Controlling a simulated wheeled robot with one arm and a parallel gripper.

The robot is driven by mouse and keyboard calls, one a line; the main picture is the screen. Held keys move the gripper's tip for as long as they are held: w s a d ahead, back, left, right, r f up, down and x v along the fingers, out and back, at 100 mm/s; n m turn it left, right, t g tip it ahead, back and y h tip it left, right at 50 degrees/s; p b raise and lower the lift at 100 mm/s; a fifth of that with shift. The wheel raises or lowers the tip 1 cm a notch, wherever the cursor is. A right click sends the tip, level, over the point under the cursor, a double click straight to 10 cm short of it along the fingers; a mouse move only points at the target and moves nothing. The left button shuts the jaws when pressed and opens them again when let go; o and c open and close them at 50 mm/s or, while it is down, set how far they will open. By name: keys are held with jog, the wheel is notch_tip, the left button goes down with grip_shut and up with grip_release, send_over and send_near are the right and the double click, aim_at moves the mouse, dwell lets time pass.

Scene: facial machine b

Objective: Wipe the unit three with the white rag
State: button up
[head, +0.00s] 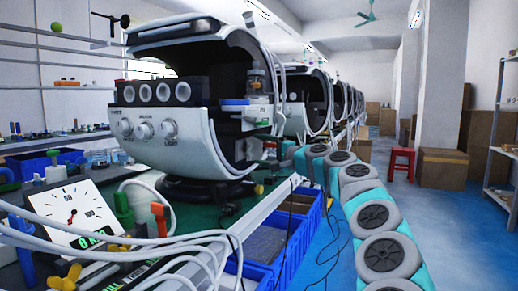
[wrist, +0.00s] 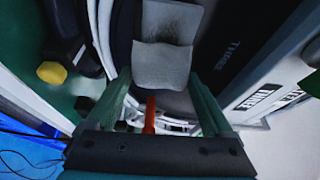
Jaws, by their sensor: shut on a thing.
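The white rag (wrist: 162,66) looks light grey in the wrist view. My gripper (wrist: 159,78) is shut on it, with the rag between and beyond the green fingertips. A grey patch with a dark smudge (wrist: 172,18) lies just past the rag; I cannot tell whether it is rag or unit surface. A dark panel (wrist: 228,52) marked THREE is to the right of the rag. In the head view my arm reaches toward the row of white machines, and the gripper and rag cannot be made out. Which machine there is unit three cannot be read.
A large white machine (head: 190,125) stands on the green table in front. Blue bins (head: 262,245) sit beside the table edge, with loose cables nearby. A red stool (head: 401,163) and cardboard boxes (head: 442,168) stand at the right. The blue floor between is partly clear.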

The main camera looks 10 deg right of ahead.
jog(key=shift+w+d, duration=0.2)
jog(key=shift+w, duration=0.25)
jog(key=w+d+p, duration=0.2)
jog(key=p, duration=0.2)
jog(key=shift+w+d+p, duration=0.1)
jog(key=shift+w+p, duration=0.3)
jog(key=shift+d, duration=0.1)
jog(key=shift+s, duration=0.1)
